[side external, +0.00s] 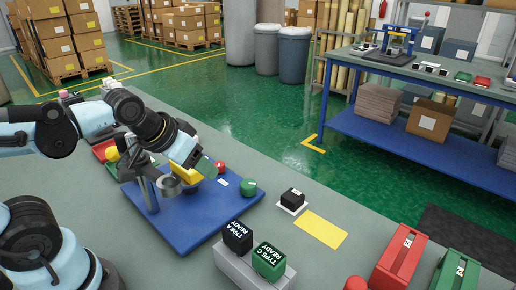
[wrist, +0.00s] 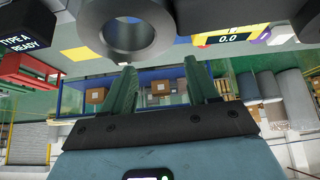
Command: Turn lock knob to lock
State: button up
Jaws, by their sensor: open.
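A blue base plate (side external: 210,215) on the grey table carries a fixture with a grey metal ring (side external: 170,186) and a yellow gauge (side external: 190,172). A small red knob-like part (side external: 220,167) and a green one (side external: 249,187) stand at the plate's right side; I cannot tell which is the lock knob. My gripper (side external: 205,165) is above the plate by the ring and gauge. In the wrist view, my gripper (wrist: 158,76) has its two green fingers spread with nothing between them. The grey ring (wrist: 125,25) and the gauge reading 0.0 (wrist: 228,38) are just beyond the fingers.
TYPE A (side external: 238,237) and TYPE C (side external: 270,261) boxes stand on a grey block in front of the plate. A black box (side external: 292,199), yellow sheet (side external: 320,229), red case (side external: 398,258) and green case (side external: 455,272) lie to the right.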

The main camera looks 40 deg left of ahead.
aim_at(219, 164)
jog(key=shift+w+a+n+g+y, duration=1.7)
jog(key=shift+w+a+n+g, duration=0.8)
jog(key=shift+w+n, duration=2.7)
jog(key=shift+t, duration=0.3)
jog(key=x, duration=1.2)
jog(key=shift+s+a, duration=0.2)
jog(key=shift+a, duration=0.05)
jog(key=c, duration=1)
jog(key=shift+c, duration=0.2)
